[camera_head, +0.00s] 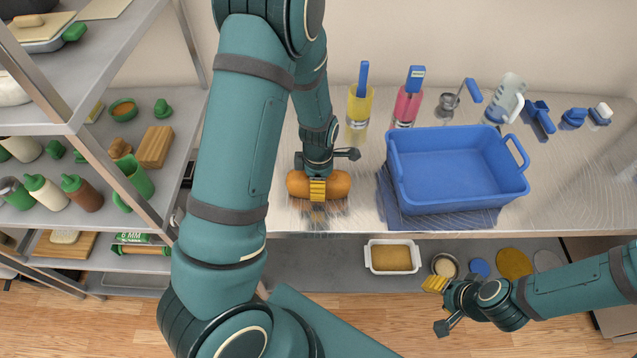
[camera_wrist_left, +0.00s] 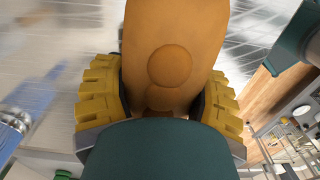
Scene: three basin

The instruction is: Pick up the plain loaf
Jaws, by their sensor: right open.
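The plain loaf (camera_head: 336,184) is a long orange-brown loaf at the left part of the metal counter. My left gripper (camera_head: 318,186) reaches down over its middle, with yellow finger pads. In the left wrist view the loaf (camera_wrist_left: 172,50) fills the space between the pads, which press against both sides, so the gripper is shut on it. I cannot tell whether the loaf is clear of the counter. My right gripper (camera_head: 438,306) is open and empty at the lower right, in front of the counter and far from the loaf.
Yellow (camera_head: 360,105) and pink (camera_head: 406,107) containers stand behind. A white dish (camera_head: 370,268) holds a light brown block on the lower shelf. Shelves (camera_head: 120,80) with kitchenware are at left.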

